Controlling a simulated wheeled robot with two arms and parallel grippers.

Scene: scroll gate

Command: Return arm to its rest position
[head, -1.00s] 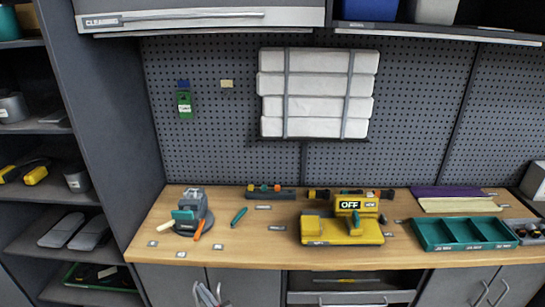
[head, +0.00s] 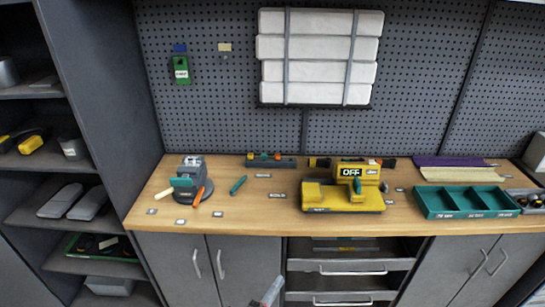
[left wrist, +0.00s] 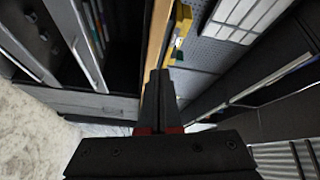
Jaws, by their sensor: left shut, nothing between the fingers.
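My left gripper (head: 272,288) shows at the bottom middle of the head view, in front of the grey cabinet doors and left of the drawers. Its fingers are together and empty. In the left wrist view the closed dark fingers (left wrist: 159,85) point away from the camera with nothing between them. The rest of my left arm is cut off by the lower edge of the head view. My right gripper is not in view.
The wooden workbench (head: 235,215) holds a yellow machine (head: 325,195) marked OFF, a teal tray (head: 430,203) and a grey device (head: 190,178). Below it are drawers (head: 340,267) with bar handles and cabinet doors (head: 245,262). Shelves (head: 30,160) stand at the left.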

